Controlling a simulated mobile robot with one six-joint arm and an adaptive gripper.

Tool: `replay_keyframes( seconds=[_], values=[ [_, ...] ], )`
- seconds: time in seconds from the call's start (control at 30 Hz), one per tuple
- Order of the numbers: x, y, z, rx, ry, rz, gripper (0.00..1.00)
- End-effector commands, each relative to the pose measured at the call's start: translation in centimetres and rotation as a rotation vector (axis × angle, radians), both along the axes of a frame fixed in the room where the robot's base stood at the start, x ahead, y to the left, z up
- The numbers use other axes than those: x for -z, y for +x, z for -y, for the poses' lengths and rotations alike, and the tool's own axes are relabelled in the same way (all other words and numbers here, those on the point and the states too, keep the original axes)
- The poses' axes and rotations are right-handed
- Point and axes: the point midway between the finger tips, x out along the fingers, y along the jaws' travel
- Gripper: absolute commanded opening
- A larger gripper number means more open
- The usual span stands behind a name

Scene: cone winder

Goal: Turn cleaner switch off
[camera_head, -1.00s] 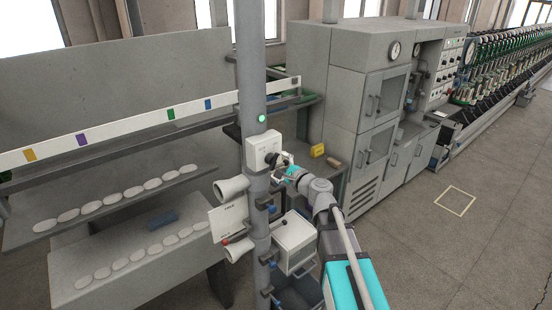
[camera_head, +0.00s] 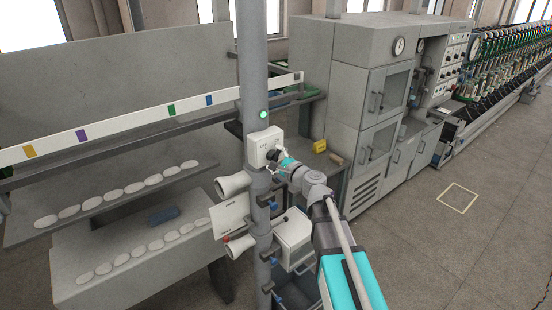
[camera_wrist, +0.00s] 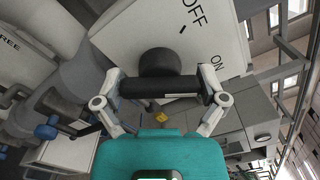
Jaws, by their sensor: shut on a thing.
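The cleaner switch is a white box (camera_head: 257,148) on the grey post in the head view. In the wrist view its face (camera_wrist: 130,32) carries the words OFF and ON, with a short dark mark below OFF. A black knob (camera_wrist: 160,62) with a thick black handle bar (camera_wrist: 145,88) sticks out from it. My gripper (camera_wrist: 160,80) is shut on the handle bar, one finger at each end of it. My gripper (camera_head: 276,161) also shows at the box in the head view, where it partly hides the knob. Which label the handle points to is unclear.
A green lamp (camera_head: 263,114) glows on the post (camera_head: 252,75) above the box. Two white tubes and a sheet (camera_head: 229,220) hang lower on the post. A yellow block (camera_head: 319,146) lies on a shelf behind. Grey cabinets (camera_head: 365,60) stand right, with open floor before them.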

Motion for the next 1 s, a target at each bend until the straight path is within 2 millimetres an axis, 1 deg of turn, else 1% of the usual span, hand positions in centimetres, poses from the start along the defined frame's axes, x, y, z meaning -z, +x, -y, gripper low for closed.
replay_keyframes(
  seconds=[0.03, 0.27, 0.47, 0.67, 1.0],
  values=[
    [0.03, 0.06, 0.58, 0.009, -0.001, 0.000, 0.43],
    [0.05, 0.01, 0.27, 0.007, -0.017, 0.012, 0.43],
    [0.07, 0.00, 0.24, 0.006, -0.073, 0.049, 0.43],
    [0.08, -0.03, 0.24, 0.006, -0.177, 0.121, 0.43],
    [0.13, -0.05, 0.26, 0.005, -0.428, 0.295, 0.43]
  ],
)
